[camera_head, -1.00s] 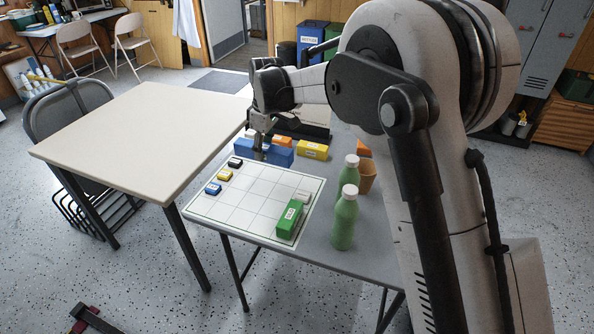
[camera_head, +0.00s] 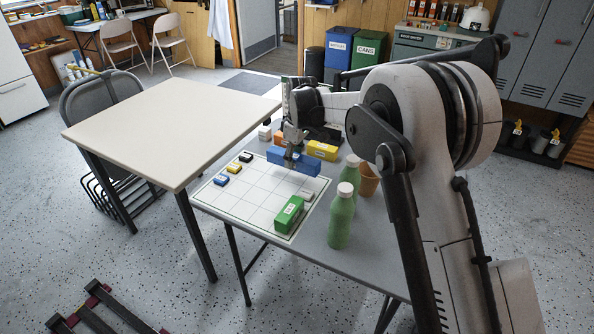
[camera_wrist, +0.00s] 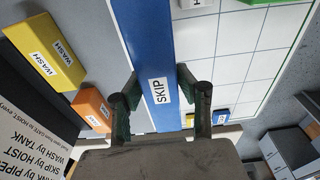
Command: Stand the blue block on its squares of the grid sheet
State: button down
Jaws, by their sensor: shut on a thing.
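My gripper (camera_head: 291,160) is shut on the blue block (camera_head: 309,166), a long bar lying level in the jaws. In the wrist view the blue block (camera_wrist: 148,45), with a SKIP label, runs between the two fingers of my gripper (camera_wrist: 158,100). The block appears held above the table, over the far edge of the grid sheet (camera_head: 240,200). The white grid sheet (camera_wrist: 230,52) lies beside and below the block in the wrist view. A green block (camera_head: 289,214) stands at the sheet's near right corner. Small black, yellow and blue pieces (camera_head: 221,180) lie along its left edge.
Two green bottles (camera_head: 340,222) and a tan cup (camera_head: 368,180) stand right of the sheet. A yellow block (camera_head: 322,150) labelled WASH (camera_wrist: 45,52) and an orange block (camera_wrist: 93,108) lie behind the blue block. A bare cream table (camera_head: 170,125) adjoins at left.

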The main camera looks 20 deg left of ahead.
aim_at(297, 177)
jog(key=shift+w+d+f, duration=0.4)
jog(key=shift+w, duration=0.15)
jog(key=shift+f, duration=0.15)
jog(key=shift+f+b, duration=0.4)
jog(key=shift+f, duration=1.45)
jog(key=shift+f, duration=0.15)
jog(key=c, duration=1.2)
grip_release()
jog(key=shift+c, duration=0.2)
jog(key=r, duration=0.4)
jog(key=d+r+p, duration=0.1)
jog(key=r, duration=0.7)
jog(key=shift+s+d+r+p, duration=0.1)
jog(key=shift+d+r+p, duration=0.05)
jog(key=shift+d+p, duration=0.15)
